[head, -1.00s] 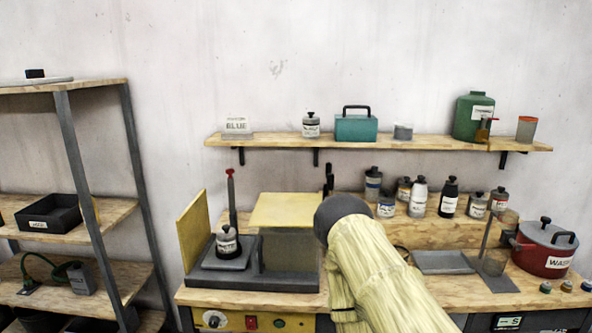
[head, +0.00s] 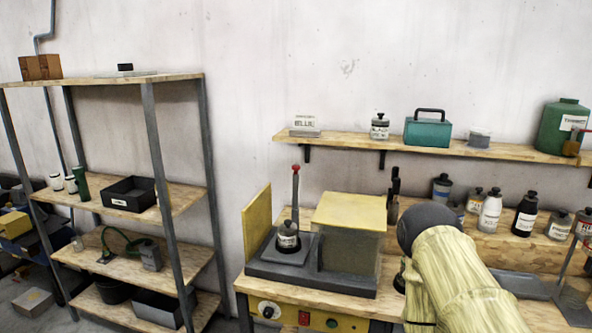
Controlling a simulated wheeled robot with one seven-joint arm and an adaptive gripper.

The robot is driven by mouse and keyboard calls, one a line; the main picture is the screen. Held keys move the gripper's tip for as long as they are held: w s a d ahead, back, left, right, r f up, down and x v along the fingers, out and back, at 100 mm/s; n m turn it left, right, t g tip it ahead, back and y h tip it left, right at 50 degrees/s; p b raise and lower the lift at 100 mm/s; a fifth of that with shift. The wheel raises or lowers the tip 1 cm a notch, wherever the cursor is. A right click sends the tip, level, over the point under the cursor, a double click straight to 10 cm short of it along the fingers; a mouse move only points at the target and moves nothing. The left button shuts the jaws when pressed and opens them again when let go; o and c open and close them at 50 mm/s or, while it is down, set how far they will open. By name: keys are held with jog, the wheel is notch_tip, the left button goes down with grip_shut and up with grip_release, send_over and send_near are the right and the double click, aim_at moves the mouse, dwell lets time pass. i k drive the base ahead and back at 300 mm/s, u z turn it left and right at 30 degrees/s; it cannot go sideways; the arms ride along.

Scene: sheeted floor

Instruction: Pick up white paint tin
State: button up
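I cannot tell for sure which container is the white paint tin. Two small white tins with dark tops, one left (head: 56,181) and one right (head: 71,185), stand on the middle shelf of the left rack, beside a dark green cylinder (head: 81,183). A pale tin with a black knob (head: 288,240) stands on the grey machine on the bench. A similar tin (head: 380,130) is on the wall shelf, and a white bottle (head: 490,215) is on the bench riser. My arm in its pale yellow sleeve fills the lower right; my gripper is not visible.
The metal rack (head: 150,125) holds a black bin (head: 130,194) and a grey box with a green cable (head: 151,257). The workbench (head: 262,291) carries a yellow-panelled machine (head: 347,213). A teal case (head: 428,130) and a green canister (head: 563,127) sit on the wall shelf (head: 340,139).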

aim_at(286, 239)
jog(key=u, duration=1.6)
jog(key=i, duration=1.1)
jog(key=z, duration=1.65)
